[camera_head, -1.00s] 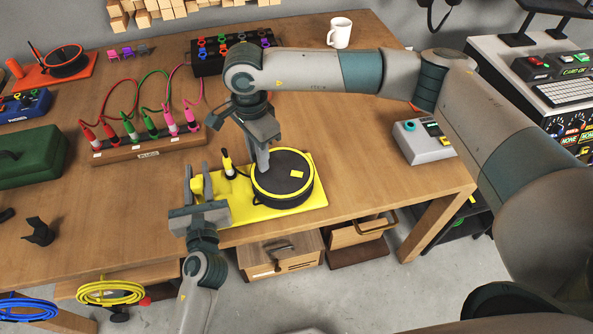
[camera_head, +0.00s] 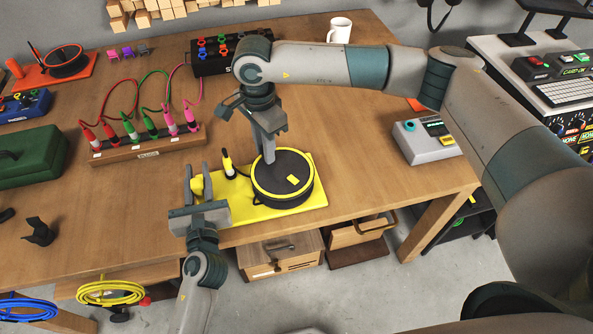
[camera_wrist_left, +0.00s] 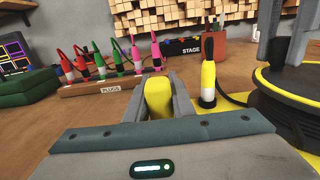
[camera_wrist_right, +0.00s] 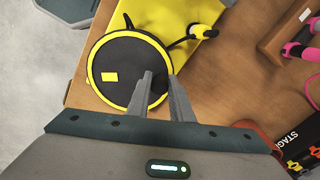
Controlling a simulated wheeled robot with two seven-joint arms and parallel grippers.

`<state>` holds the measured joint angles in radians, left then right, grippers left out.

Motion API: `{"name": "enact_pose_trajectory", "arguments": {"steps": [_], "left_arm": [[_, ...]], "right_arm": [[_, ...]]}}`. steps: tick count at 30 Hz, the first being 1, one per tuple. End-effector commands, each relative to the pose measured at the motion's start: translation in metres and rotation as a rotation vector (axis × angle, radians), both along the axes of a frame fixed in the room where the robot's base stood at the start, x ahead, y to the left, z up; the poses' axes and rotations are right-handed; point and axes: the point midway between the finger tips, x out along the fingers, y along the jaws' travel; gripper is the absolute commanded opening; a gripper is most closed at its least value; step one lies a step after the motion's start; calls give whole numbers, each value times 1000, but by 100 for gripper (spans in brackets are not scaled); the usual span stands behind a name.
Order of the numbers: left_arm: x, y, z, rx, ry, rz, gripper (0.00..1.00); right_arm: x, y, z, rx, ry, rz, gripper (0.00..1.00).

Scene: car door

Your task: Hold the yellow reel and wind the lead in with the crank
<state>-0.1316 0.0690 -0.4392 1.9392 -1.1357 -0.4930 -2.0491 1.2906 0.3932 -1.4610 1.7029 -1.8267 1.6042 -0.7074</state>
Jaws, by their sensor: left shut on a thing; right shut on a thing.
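The yellow reel is a black drum with a yellow rim (camera_head: 290,190) on a yellow base plate (camera_head: 240,211) near the table's front edge. A yellow sticker shows on the drum's top. My left gripper (camera_head: 194,182) is shut on a yellow block (camera_wrist_left: 158,98) at the base's left end. My right gripper (camera_head: 269,156) comes down from above, its fingers shut over the drum's far left part; the crank handle between them is hidden. The right wrist view shows the drum top (camera_wrist_right: 125,62) under the fingers. A yellow plug (camera_wrist_left: 208,82) stands upright on the base, its black lead running towards the drum.
A wooden plug rack (camera_head: 150,150) with coloured plugs stands behind and left. A black box (camera_head: 205,62) and white mug (camera_head: 340,33) are at the back. A grey device (camera_head: 424,141) sits right. The table between reel and grey device is clear.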

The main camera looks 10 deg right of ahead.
Motion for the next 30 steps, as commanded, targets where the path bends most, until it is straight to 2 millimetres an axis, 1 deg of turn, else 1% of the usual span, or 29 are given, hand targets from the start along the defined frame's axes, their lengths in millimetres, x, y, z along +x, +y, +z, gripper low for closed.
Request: {"name": "enact_pose_trajectory", "arguments": {"steps": [14, 30], "left_arm": [[0, 1, 0, 1, 0, 2, 0], [0, 2, 0, 2, 1, 4, 0]], "right_arm": [[3, -4, 0, -1, -2, -2, 0], [8, -28, 0, -2, 0, -2, 0]]}}
